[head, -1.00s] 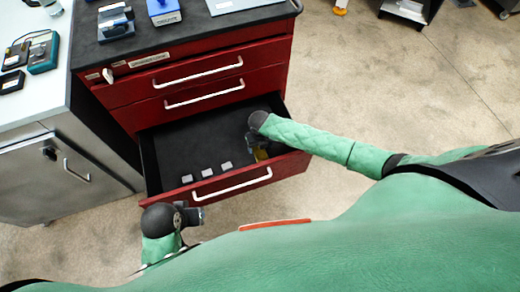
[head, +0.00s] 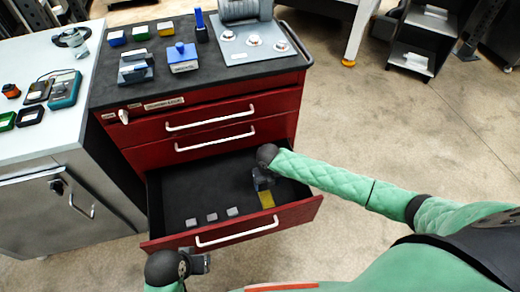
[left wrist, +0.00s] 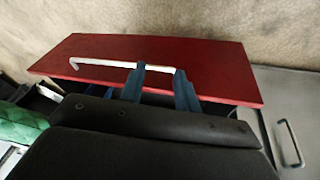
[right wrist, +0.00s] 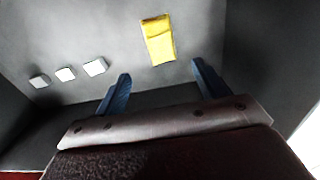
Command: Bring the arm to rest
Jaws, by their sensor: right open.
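My right gripper (head: 262,180) is inside the open red drawer (head: 160,215), at its right part. In the right wrist view its two blue fingers (right wrist: 160,85) are wide apart with nothing between them. A flat yellow object (head: 266,199) lies on the drawer floor just in front of the gripper. It also shows beyond the fingertips in the right wrist view (right wrist: 158,40). My left gripper (head: 200,263) is in front of the drawer near its left front corner. In the left wrist view its fingers (left wrist: 160,72) are apart, with the white drawer handle (left wrist: 105,63) behind them.
Several small pale blocks (head: 212,217) lie in the drawer's front left. The cabinet top (head: 200,80) holds a blue-handled block (head: 182,58) and a grey panel with dials (head: 253,42). A pale bench (head: 40,150) stands at the left.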

